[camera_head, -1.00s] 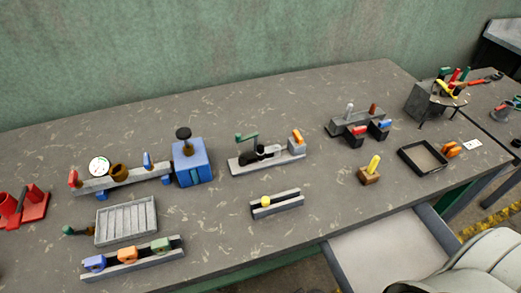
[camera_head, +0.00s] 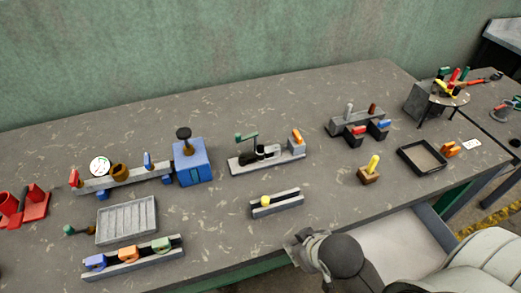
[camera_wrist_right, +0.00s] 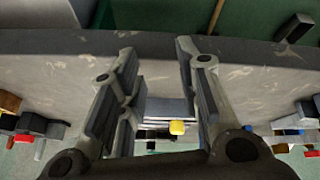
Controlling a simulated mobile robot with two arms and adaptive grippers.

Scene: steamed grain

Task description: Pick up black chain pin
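I cannot single out the black chain pin with certainty. Small black upright parts (camera_head: 260,152) sit on a grey fixture (camera_head: 240,167) in the middle of the bench, beside a green-handled lever. My right gripper (camera_head: 303,242) is at the bench's front edge, in front of a grey rail (camera_head: 288,203) with a yellow piece (camera_head: 265,201). In the right wrist view my right gripper (camera_wrist_right: 157,75) is open and empty, its two fingers apart. The yellow piece (camera_wrist_right: 177,127) shows between the fingers, farther off. My left gripper is not in view.
A blue box (camera_head: 193,165) with a black knob stands left of the fixture. A yellow-handled wooden block (camera_head: 370,176) and a black-rimmed tray (camera_head: 404,157) are to the right. Bench between fixture and block is clear.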

